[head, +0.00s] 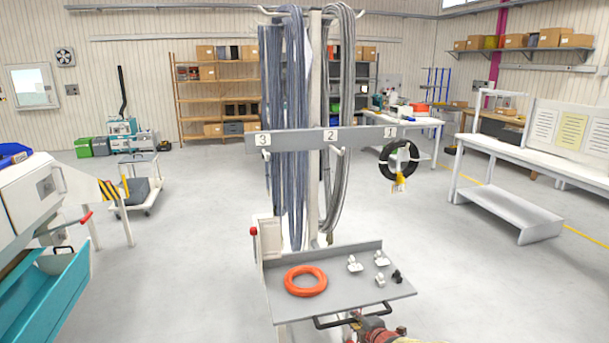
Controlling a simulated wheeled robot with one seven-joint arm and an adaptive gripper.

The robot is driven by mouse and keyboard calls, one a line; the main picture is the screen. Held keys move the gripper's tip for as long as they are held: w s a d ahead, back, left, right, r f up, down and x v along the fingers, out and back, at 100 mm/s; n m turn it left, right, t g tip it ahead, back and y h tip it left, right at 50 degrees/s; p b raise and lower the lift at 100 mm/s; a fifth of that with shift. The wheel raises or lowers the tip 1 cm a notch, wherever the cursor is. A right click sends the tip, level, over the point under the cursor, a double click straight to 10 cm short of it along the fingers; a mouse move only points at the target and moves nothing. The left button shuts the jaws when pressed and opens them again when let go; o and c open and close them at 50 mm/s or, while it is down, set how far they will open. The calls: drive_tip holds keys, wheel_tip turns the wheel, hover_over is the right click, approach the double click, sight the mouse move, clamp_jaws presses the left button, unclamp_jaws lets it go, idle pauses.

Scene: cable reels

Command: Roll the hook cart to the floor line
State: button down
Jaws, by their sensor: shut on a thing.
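The hook cart stands upright in the middle of the head view, with a grey tray (345,297) at its near side. Its crossbar (290,141) carries number plates 3, 2 and 1 from left to right. Grey cable bundles hang at 3 and 2, and a black coil (387,170) with a yellow tag hangs at 1. My gripper (356,318) is at the bottom edge, shut on the cart's black handle (325,323); its fingertips are hard to make out. The yellow floor line (586,232) runs along the right side, apart from the cart.
An orange ring (306,281) and several small fittings lie on the tray. A teal-and-white machine (60,270) stands at left, a flat trolley (137,190) behind it. A white bench (490,150) stands at right. Open floor lies on both sides of the cart.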

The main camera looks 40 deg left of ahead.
idle(0.5)
drive_tip(key=shift+w+a, duration=0.3)
drive_tip(key=shift+a, duration=0.05)
drive_tip(key=c, duration=1.5)
unclamp_jaws()
drive_tip(key=shift+c, duration=0.2)
drive_tip(key=shift+o, duration=0.4)
drive_tip(key=v, duration=0.8)
drive_tip(key=shift+p, duration=0.4)
